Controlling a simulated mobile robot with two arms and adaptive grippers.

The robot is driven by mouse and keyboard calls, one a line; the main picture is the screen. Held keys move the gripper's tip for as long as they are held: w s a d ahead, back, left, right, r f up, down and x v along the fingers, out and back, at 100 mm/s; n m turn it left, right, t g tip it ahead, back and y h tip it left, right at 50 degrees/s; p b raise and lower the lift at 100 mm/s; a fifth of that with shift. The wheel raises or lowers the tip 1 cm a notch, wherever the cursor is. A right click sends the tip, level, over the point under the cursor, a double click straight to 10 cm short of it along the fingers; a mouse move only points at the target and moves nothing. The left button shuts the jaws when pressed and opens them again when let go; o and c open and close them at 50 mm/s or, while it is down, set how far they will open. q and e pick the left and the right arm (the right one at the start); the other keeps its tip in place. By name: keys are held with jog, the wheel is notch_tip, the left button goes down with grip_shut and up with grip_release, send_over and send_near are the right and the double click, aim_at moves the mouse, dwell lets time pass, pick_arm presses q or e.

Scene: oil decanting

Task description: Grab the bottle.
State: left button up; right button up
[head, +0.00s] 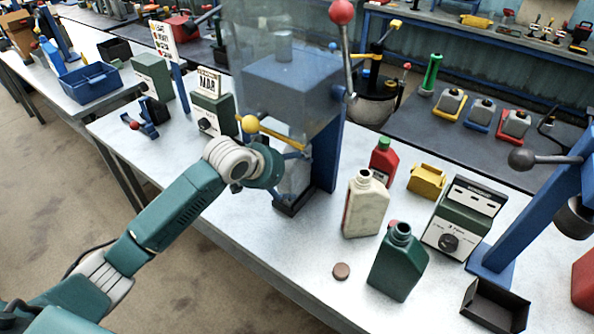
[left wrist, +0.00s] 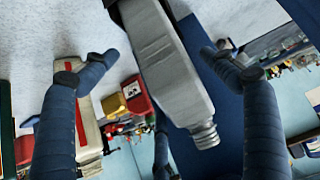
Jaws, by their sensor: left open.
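A grey bottle (left wrist: 165,60) with a threaded neck lies between the two blue fingers of my left gripper (left wrist: 160,62) in the left wrist view. There are gaps on both sides, so the fingers are open and apart from it. In the head view my left gripper (head: 276,166) is at the front of the blue press-like machine (head: 290,88), where the pale bottle (head: 296,178) is partly hidden. A cream bottle (head: 365,207), a dark green bottle (head: 398,265) and a red bottle (head: 383,160) stand to the right. My right gripper is not in view.
The machine's frame and its yellow-knobbed lever (head: 250,124) are close to my left gripper. A yellow box (head: 427,180), a green control box (head: 465,215) and a brown cap (head: 341,271) are on the table (head: 250,235). The table's front left strip is clear.

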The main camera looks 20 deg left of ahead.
aim_at(298, 173)
pick_arm(q)
jog(key=shift+p+x, duration=0.45)
jog(key=shift+x, duration=0.4)
jog(key=p+x, duration=0.1)
jog(key=x, duration=0.2)
jog(key=shift+w+f, duration=0.1)
jog(key=shift+w, duration=0.15)
jog(key=shift+w+f, duration=0.2)
jog(key=shift+f, duration=0.05)
jog(key=shift+c, duration=0.8)
jog(key=c, duration=1.7)
jog(key=shift+r, duration=0.3)
jog(key=shift+c, duration=1)
jog(key=shift+w, duration=0.1)
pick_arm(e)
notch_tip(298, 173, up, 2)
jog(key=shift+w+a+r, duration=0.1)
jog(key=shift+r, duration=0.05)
